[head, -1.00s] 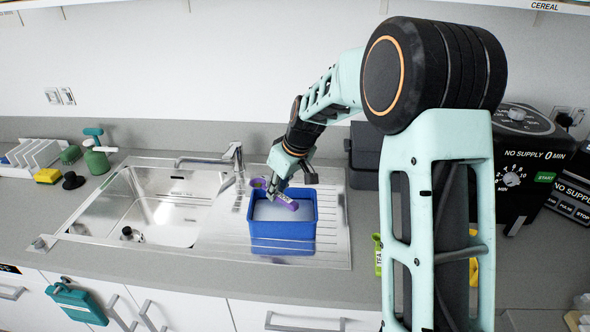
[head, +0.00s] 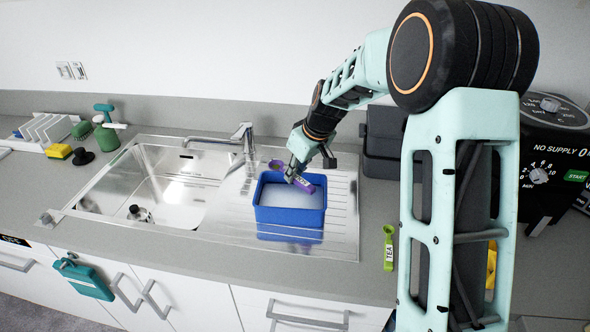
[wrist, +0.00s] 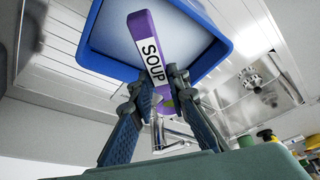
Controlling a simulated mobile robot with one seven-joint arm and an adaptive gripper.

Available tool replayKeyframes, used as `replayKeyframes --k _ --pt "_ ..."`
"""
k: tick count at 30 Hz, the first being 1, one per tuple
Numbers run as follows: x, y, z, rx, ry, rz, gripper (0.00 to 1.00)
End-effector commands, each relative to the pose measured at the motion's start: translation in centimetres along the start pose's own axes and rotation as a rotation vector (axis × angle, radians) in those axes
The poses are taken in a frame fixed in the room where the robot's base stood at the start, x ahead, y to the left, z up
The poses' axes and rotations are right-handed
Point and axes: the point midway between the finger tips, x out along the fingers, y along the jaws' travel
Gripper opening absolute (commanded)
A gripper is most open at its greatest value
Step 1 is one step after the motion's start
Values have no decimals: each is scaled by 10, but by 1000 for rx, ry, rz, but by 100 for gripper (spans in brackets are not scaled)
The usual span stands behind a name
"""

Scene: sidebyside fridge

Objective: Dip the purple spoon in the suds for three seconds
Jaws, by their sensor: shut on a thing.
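The purple spoon (head: 304,185), labelled SOUP, is in my gripper (head: 292,177). In the wrist view the purple spoon (wrist: 147,50) lies between the two fingers of my gripper (wrist: 160,88), with its handle pointing out over the blue tub (wrist: 228,46). In the head view the blue tub (head: 290,217) stands on the sink's drainer, with pale suds (head: 272,196) inside. The spoon's bowl end is near the tub's far left rim. The handle appears above the suds; I cannot tell whether any part touches them.
The steel sink basin (head: 170,185) and tap (head: 240,134) are left of the tub. A dark box (head: 383,145) stands behind, to the right. A green TEA spoon (head: 389,248) lies on the counter. A yellow sponge (head: 59,151) and a dish rack (head: 47,128) are far left.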

Motion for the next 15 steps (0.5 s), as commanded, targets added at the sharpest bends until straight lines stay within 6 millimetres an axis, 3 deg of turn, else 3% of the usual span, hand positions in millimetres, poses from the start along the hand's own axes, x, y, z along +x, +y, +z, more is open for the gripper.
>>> replayKeyframes --k 15 --pt "42 0 18 -1 0 0 0"
